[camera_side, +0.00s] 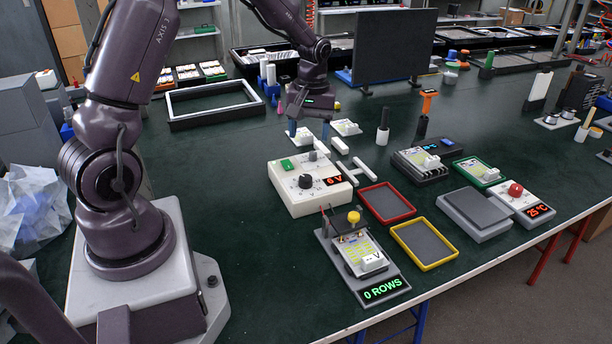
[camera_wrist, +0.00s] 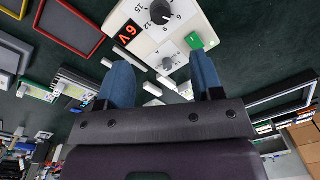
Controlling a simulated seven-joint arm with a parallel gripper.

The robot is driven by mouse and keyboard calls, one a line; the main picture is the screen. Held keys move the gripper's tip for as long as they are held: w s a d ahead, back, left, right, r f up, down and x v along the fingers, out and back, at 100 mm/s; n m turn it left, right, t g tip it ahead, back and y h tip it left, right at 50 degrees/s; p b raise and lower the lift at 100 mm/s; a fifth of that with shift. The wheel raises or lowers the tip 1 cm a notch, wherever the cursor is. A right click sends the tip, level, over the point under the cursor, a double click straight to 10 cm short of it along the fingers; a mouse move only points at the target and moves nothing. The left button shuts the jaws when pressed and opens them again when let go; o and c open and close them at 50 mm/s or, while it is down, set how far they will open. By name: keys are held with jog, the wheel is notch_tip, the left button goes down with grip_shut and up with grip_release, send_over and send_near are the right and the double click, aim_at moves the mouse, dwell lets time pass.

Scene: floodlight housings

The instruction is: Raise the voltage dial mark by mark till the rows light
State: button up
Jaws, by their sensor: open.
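The white supply box (camera_side: 300,197) stands on the dark green bench with a black dial (camera_side: 306,181), a small green switch and a red voltage display (camera_side: 333,181). The display's digit is too small to read surely in the side view. In the wrist view the black dial (camera_wrist: 161,11) sits at the top edge, with printed numbers around it. The test stand (camera_side: 322,240) holds a board (camera_side: 358,252) under a yellow knob, and its green readout (camera_side: 382,289) says 0 ROWS. My gripper (camera_side: 302,132) is open and empty, behind and above the box, apart from the dial; its blue fingers fill the wrist view's middle (camera_wrist: 161,75).
A red-rimmed tray (camera_side: 386,220) and a yellow-rimmed tray (camera_side: 451,262) lie right of the box. Small white parts (camera_side: 346,127) lie behind it. A grey pad (camera_side: 474,213) and a unit with a red button (camera_side: 515,188) stand farther right. A large dark panel (camera_side: 393,48) stands behind.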

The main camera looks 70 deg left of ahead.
aim_at(306, 177)
jog(key=f, duration=1.2)
jog(key=shift+s+a+f, duration=0.15)
jog(key=shift+s, duration=0.15)
jog(key=c, duration=0.9)
